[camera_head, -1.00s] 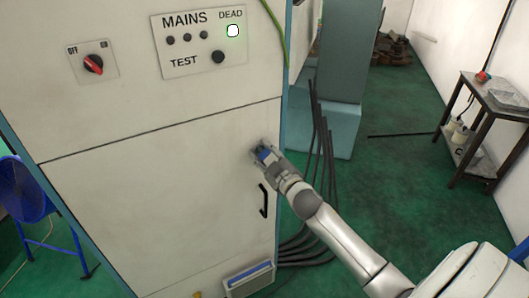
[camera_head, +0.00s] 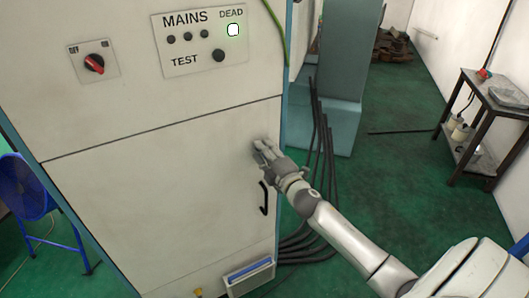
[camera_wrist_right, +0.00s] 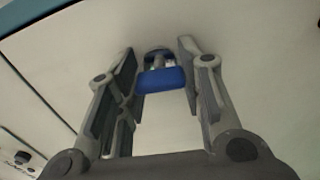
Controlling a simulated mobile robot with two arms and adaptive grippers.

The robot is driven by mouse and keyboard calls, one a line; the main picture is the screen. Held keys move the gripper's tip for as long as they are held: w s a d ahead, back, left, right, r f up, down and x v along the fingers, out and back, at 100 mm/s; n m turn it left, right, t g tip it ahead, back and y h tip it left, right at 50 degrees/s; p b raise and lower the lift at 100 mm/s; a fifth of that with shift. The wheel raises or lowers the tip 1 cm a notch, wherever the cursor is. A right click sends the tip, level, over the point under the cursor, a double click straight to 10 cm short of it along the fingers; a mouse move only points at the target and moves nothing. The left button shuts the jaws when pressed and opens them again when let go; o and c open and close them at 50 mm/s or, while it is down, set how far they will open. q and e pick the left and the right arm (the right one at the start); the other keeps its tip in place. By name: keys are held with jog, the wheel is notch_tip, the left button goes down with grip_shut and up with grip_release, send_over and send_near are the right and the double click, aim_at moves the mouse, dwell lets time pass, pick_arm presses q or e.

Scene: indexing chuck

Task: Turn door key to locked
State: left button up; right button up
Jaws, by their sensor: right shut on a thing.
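The door key (camera_wrist_right: 162,79) has a blue head and sits in a round metal lock on the cabinet door (camera_head: 150,200). In the head view my right gripper (camera_head: 262,149) is at the door's right side, above the black handle, and hides the key. My left gripper is not in view. No lock marking can be read in these views.
A black door handle (camera_head: 264,198) is just below my right gripper. Above the door are a red rotary switch (camera_head: 94,63) and a MAINS panel (camera_head: 200,40) with its DEAD lamp lit. Black cables (camera_head: 322,150) run beside the cabinet.

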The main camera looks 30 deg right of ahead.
jog(key=shift+n, duration=0.6)
jog(key=o, duration=1)
jog(key=shift+o, duration=0.2)
jog(key=s+a, duration=0.1)
jog(key=s, duration=1.1)
